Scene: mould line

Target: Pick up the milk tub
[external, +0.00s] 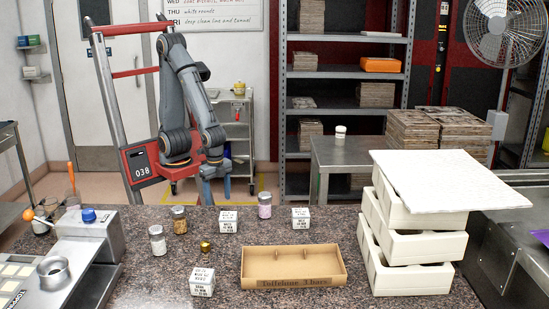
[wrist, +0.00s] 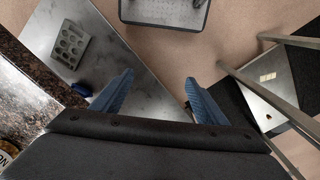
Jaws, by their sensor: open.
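Several white cube-shaped tubs with dark lettering stand on the granite counter: one at the front (external: 202,281), one behind it (external: 228,221) and one further right (external: 300,218). The lettering is too small for me to tell which is the milk tub. My gripper (external: 215,182) is behind the counter's far edge in the external view, away from the tubs. In the wrist view its two blue fingers (wrist: 157,98) are spread apart with nothing between them. No tub shows in the wrist view.
A shallow cardboard tray (external: 292,283) lies on the counter, right of the front tub. Jars (external: 179,220) and a small brass-coloured piece (external: 205,246) stand near the tubs. Stacked white moulds (external: 410,247) fill the right side. The wrist view shows a metal surface with a holed grey block (wrist: 70,45).

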